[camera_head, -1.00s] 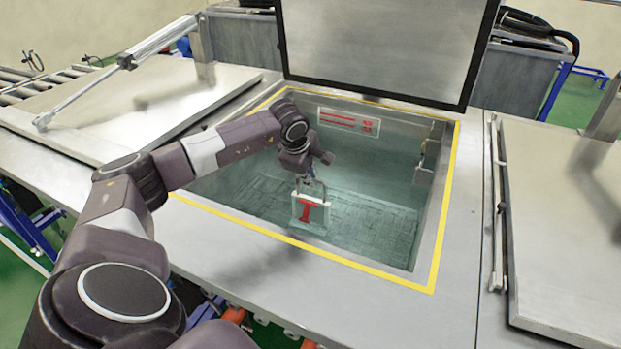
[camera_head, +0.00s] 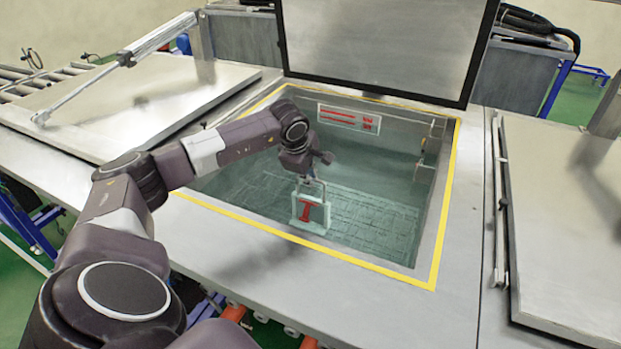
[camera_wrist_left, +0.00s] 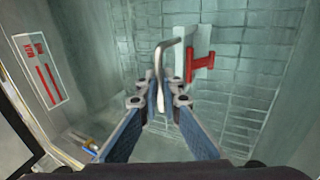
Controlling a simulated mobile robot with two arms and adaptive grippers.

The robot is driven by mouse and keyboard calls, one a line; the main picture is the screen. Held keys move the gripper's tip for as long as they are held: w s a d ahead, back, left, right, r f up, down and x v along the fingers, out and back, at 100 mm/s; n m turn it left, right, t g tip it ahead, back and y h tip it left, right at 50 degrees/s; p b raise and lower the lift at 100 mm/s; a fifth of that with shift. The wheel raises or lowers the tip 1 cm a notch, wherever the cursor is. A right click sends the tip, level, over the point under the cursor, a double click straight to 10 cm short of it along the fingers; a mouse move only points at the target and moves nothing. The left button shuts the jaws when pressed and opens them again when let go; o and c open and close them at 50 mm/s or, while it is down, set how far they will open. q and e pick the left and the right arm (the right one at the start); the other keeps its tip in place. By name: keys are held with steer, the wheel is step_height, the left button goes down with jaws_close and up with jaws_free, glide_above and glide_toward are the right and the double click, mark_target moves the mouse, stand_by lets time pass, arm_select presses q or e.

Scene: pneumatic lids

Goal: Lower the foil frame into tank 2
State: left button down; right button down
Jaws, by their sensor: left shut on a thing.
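The foil frame (camera_head: 311,222), a small pale frame with a red T-shaped piece, hangs upright inside the open tank (camera_head: 433,243), in or just above the greenish liquid. I cannot tell how deep it is. My left gripper (camera_head: 310,180) is above the frame, shut on its bent metal handle. In the left wrist view the gripper (camera_wrist_left: 158,98) holds the handle (camera_wrist_left: 160,60) between its fingertips, and the frame (camera_wrist_left: 190,60) with its red piece shows beyond. My right gripper is not in view.
The tank's lid (camera_head: 385,45) stands raised behind the opening. A yellow line (camera_head: 320,254) edges the rim. A red-and-white label (camera_head: 348,119) is on the back wall, and a metal fitting (camera_head: 427,150) on the right wall. Closed lids flank it at left (camera_head: 130,105) and right (camera_head: 565,210).

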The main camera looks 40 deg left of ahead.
arm_select(q)
steer(key=shift+f, duration=0.1)
steer(key=c, duration=2)
jaws_free()
steer(key=shift+c, duration=0.2)
steer(key=w+p+v, duration=0.1)
steer(key=p+v, duration=0.2)
steer(key=v, duration=0.4)
steer(key=w+a+r+p+v, duration=0.1)
steer(key=w+p+v, duration=0.1)
steer(key=v, duration=0.6)
steer(key=w+r+p+v, duration=0.1)
steer(key=p+v, duration=0.4)
steer(key=v, duration=0.2)
steer(key=shift+w+a+r, duration=0.2)
steer(key=shift+r, duration=0.4)
